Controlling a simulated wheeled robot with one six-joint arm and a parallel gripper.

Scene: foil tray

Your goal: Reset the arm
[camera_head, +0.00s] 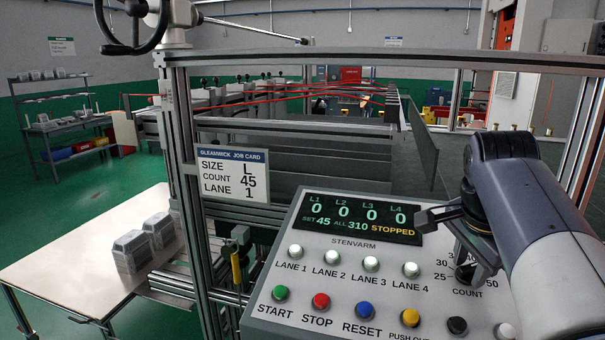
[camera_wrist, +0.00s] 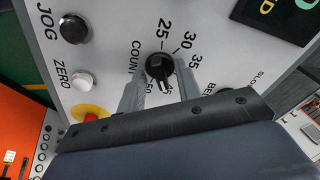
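My gripper (camera_head: 468,264) is low over the right side of the control panel (camera_head: 345,262), at the black COUNT knob (camera_head: 463,274). In the wrist view the knob (camera_wrist: 158,68) sits between my two grey fingers (camera_wrist: 160,84), with a visible gap on each side. The gripper is open and holds nothing. The knob's white mark points toward 45. The panel display (camera_head: 360,218) reads SET 45, ALL 310, STOPPED, with a zero for each lane. The job card (camera_head: 232,174) reads size L, count 45, lane 1.
The lane buttons (camera_head: 333,260) are pale; below are green START, red STOP, blue RESET (camera_head: 365,310) and yellow PUSH OUT buttons (camera_head: 411,317). A metal frame post (camera_head: 183,165) rises left of the panel. A table (camera_head: 85,245) with foil tray stacks (camera_head: 133,254) stands at left.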

